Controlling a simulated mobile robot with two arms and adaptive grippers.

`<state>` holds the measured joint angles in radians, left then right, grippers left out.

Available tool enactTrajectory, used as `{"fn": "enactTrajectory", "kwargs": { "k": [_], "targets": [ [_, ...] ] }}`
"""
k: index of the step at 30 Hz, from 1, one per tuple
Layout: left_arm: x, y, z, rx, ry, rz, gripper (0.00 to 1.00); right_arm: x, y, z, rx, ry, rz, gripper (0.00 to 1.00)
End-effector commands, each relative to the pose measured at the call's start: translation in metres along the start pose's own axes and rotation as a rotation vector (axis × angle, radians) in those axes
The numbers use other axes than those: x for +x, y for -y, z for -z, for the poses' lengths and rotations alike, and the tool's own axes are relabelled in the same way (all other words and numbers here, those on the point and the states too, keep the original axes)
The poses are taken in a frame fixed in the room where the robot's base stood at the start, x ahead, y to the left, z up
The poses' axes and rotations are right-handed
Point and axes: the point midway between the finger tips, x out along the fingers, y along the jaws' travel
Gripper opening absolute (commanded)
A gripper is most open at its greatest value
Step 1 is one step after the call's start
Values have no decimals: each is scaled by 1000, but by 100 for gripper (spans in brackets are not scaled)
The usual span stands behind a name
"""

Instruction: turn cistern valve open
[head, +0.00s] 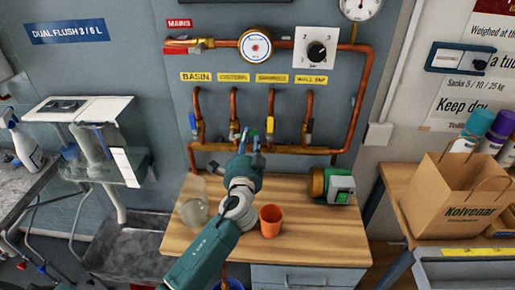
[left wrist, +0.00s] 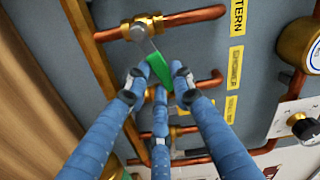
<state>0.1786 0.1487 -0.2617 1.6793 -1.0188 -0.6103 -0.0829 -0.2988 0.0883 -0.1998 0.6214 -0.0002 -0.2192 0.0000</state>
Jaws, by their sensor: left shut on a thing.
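The cistern valve is a brass body (left wrist: 140,30) on a copper pipe beside the yellow cistern label. Its lever with a green grip (left wrist: 160,70) stands out sideways from the pipe, closer to crosswise than in line with it. My left gripper (head: 250,140) reaches up to the valve row from below, and its fingers partly hide the valve in the head view. In the left wrist view my left gripper (left wrist: 158,82) has its blue fingers closed around the end of the green grip. My right gripper is not in view.
Basin (head: 198,130), shower (head: 270,128) and wall tap (head: 307,128) valves hang close by. A paper bag (head: 460,195) stands at right.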

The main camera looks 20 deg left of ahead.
Motion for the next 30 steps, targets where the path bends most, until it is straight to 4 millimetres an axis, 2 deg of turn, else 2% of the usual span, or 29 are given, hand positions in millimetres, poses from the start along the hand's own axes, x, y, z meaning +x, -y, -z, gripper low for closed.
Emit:
{"fn": "enactTrajectory", "kwargs": {
  "k": [6,16,30],
  "targets": [
    [0,10,1,-217,-5,-2,0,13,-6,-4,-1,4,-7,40],
    [0,29,-4,-530,-4,-3,0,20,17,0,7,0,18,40],
    [0,49,-17,-921,-3,-4,0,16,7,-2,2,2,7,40]
  ]
}}
